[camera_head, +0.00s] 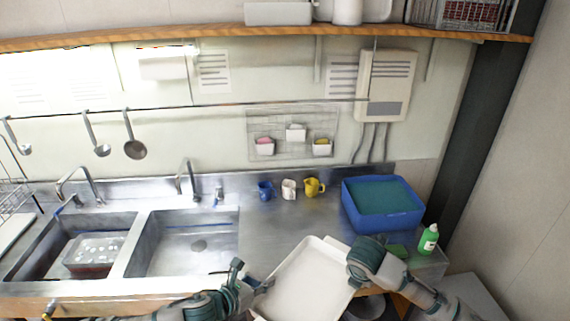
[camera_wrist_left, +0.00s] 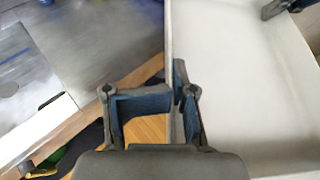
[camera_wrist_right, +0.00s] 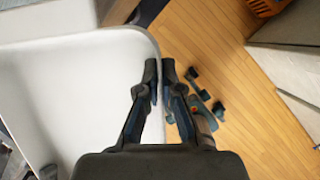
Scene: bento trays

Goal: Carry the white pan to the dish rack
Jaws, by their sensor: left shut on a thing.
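The white pan (camera_head: 300,281) is a shallow rectangular tray at the counter's front edge, tilted in the head view. My left gripper (camera_head: 262,284) is shut on its left wall; the pan's inside fills the right of the left wrist view (camera_wrist_left: 245,85). My right gripper (camera_head: 352,275) is at the opposite wall. In the right wrist view its fingertips (camera_wrist_right: 160,72) close on the pan's rim (camera_wrist_right: 75,90) from both sides. A wire dish rack (camera_head: 14,180) stands at the far left, partly cut off by the frame.
Two sink basins (camera_head: 180,250) lie between the pan and the rack, with taps behind. A blue tub (camera_head: 382,218), a green bottle (camera_head: 428,239) and several mugs (camera_head: 289,190) stand on the counter. Ladles (camera_head: 133,148) hang above the sinks. A wooden floor shows below.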

